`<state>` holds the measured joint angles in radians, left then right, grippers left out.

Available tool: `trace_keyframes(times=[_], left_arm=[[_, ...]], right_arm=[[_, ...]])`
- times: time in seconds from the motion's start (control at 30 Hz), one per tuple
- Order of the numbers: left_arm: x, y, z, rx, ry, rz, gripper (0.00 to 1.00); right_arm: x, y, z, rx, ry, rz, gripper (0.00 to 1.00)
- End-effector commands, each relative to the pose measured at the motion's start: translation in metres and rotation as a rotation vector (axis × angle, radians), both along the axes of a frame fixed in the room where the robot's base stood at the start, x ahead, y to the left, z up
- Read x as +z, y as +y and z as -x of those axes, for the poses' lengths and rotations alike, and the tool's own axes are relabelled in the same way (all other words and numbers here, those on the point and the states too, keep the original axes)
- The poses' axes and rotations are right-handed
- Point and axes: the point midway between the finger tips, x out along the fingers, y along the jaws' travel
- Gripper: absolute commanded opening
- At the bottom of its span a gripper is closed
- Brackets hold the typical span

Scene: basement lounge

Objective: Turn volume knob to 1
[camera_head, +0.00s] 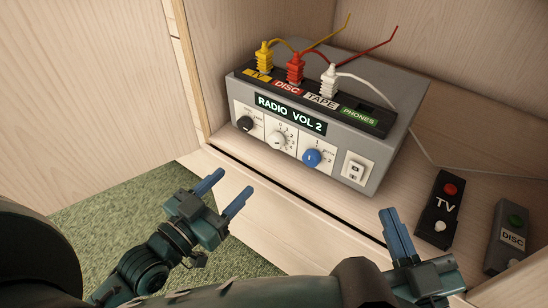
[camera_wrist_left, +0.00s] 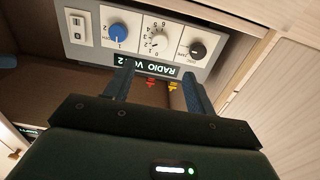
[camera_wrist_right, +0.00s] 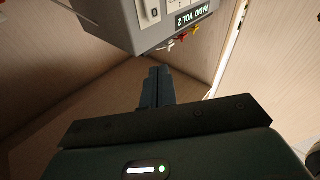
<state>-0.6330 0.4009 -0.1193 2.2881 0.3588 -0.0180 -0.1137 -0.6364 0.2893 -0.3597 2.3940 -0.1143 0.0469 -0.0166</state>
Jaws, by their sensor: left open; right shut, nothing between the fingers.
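A grey radio unit (camera_head: 325,110) stands in the cabinet; its display (camera_head: 289,114) reads "RADIO VOL 2". Its front has a black knob (camera_head: 245,124), a white knob (camera_head: 278,140) with a number scale and a blue knob (camera_head: 312,157). The labels are too small to tell which is volume. My left gripper (camera_head: 223,191) is open and empty, in front of and below the knobs, apart from them. The left wrist view shows the white knob (camera_wrist_left: 158,43) beyond its fingers, upside down. My right gripper (camera_head: 391,212) is shut and empty, right of and below the unit.
Yellow (camera_head: 264,58), red (camera_head: 295,68) and white (camera_head: 330,80) plugs stand on top of the unit. A switch (camera_head: 354,170) is right of the blue knob. TV (camera_head: 440,208) and DISC (camera_head: 509,236) remotes lie at right. A cabinet wall (camera_head: 90,90) rises at left.

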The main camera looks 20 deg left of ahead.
Motion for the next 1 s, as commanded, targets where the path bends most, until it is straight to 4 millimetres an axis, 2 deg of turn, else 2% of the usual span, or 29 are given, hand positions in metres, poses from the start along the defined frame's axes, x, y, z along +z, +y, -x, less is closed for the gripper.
trace_keyframes(times=[0.17,0.7,0.83,1.0], left_arm=[[0.0,-0.004,-0.014,0.001,-0.008,0.002,0.55],[-0.001,-0.037,-0.104,0.0,-0.005,0.002,0.55],[-0.001,-0.042,-0.117,0.001,-0.004,0.001,0.55],[0.0,-0.045,-0.123,-0.001,-0.001,-0.001,0.55]], right_arm=[[0.0,0.001,0.0,0.005,-0.007,-0.01,0.0],[-0.003,0.005,0.0,0.034,-0.007,-0.078,0.0],[-0.004,0.005,0.0,0.038,-0.004,-0.085,0.0],[-0.003,0.006,-0.001,0.04,-0.003,-0.092,0.0]])
